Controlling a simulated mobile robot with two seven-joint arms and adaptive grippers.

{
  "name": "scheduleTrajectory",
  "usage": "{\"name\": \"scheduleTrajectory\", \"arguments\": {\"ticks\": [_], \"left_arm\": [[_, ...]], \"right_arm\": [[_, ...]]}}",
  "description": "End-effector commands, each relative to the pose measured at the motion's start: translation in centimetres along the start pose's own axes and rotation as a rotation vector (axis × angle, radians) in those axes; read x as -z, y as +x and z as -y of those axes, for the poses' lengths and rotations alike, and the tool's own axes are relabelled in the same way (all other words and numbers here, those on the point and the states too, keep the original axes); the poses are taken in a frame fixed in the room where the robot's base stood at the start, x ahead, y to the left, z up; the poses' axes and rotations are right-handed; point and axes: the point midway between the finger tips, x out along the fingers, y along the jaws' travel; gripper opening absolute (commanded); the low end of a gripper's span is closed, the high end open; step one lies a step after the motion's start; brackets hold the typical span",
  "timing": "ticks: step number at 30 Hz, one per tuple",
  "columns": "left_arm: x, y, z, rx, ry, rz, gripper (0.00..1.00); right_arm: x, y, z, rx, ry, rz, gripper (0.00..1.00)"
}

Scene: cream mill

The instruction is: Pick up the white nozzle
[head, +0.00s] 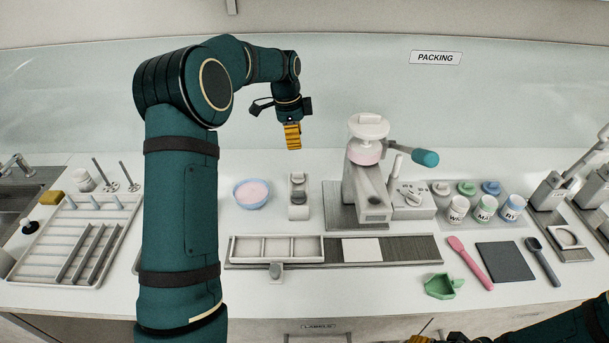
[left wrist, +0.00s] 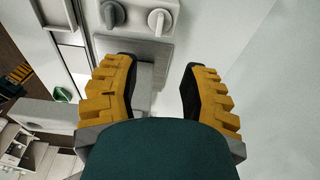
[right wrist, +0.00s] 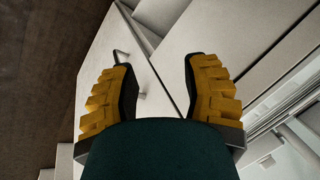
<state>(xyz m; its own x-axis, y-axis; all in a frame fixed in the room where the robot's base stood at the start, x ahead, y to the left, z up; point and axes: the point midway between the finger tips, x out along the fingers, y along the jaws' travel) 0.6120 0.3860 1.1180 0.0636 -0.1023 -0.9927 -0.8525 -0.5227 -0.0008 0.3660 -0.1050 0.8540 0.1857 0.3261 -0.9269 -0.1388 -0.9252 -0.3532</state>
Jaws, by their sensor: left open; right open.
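I cannot pick out the white nozzle with certainty. Small pale upright pegs (head: 93,201) stand at the back of the divided tray on the left, too small to tell apart. My left gripper (head: 292,137) is raised above the back of the counter, left of the white mill (head: 371,185), pointing down. My right gripper (head: 420,338) barely shows at the bottom edge. In the right wrist view its fingers (right wrist: 158,75) are open and empty, facing cabinet fronts.
A blue bowl (head: 236,196) with pink contents and a small grey-white device (head: 298,205) stand left of the mill. My left arm hides part of the counter.

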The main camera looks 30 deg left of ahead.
Motion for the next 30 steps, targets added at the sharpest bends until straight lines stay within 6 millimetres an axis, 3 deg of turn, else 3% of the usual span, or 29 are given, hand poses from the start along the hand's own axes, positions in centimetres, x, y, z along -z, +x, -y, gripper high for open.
{"name": "scheduleTrajectory", "arguments": {"ticks": [9, 19, 30], "left_arm": [[-0.1, 6.0, -0.1, -0.005, 0.000, 0.001, 0.44], [-0.2, 8.6, -0.1, -0.003, -0.001, 0.001, 0.44], [-0.6, 12.9, 0.0, -0.001, 0.000, 0.001, 0.44]], "right_arm": [[-0.1, 0.5, -0.2, -0.001, 0.000, 0.000, 0.47], [-0.1, 0.5, -0.2, -0.001, 0.000, 0.000, 0.47], [-0.1, 0.6, -0.2, -0.001, 0.000, 0.000, 0.47]]}}
